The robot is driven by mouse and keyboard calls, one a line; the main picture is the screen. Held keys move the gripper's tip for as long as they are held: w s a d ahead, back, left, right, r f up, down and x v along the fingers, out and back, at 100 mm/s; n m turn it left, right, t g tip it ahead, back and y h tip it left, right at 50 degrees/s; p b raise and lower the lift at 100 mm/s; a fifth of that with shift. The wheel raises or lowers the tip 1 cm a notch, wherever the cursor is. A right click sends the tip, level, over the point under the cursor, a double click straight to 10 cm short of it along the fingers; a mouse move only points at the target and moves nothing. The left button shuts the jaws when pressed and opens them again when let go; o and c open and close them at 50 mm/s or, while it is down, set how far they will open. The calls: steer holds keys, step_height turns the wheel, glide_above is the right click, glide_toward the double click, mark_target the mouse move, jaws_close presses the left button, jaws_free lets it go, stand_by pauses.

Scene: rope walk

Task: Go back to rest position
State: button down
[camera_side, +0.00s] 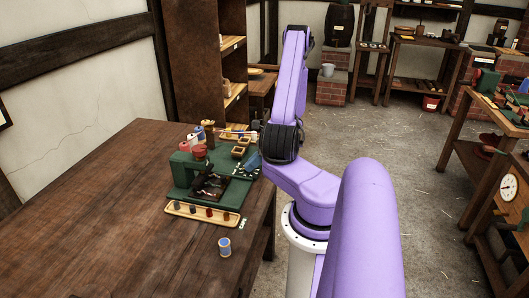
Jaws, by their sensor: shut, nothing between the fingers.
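My purple arm rises from a white base at the right end of the brown workbench (90,230). Its upper link stands tall behind the bench's right edge. A long pale wooden tray (235,219) with several dark reddish pieces lies in front of the board. A blue and white spool (224,246) stands alone near the front right edge.
Several spools and a reddish pot (199,151) stand at the back of the board. A wooden shelf (178,60) rises behind the bench. At right is a wooden table (484,127) with a clock (509,188).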

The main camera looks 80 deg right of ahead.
steer(key=v, duration=0.7)
steer(key=w+a+r+n+g, duration=0.2)
steer(key=w+a+n+g, duration=0.1)
steer(key=a+n, duration=0.4)
steer(key=w+a+r+n+g+y, duration=0.1)
steer(key=w+a+r+n+g, duration=0.2)
steer(key=a+n, duration=0.35)
steer(key=w+a+r+n+g, duration=0.2)
steer(key=w+a+n+g, duration=0.15)
steer(key=a+n, duration=0.35)
steer(key=s+a+r+n+t+h, duration=0.1)
steer(key=s+a+r+n+h, duration=0.1)
steer(key=s+a+n, duration=0.4)
steer(key=s+a+r+n+h, duration=0.2)
steer(key=s+a+r+n, duration=0.2)
steer(key=n, duration=1.3)
steer(key=shift+s+a+t, duration=0.35)
steer(key=shift+s+a, duration=1.2)
steer(key=shift+a, duration=1.1)
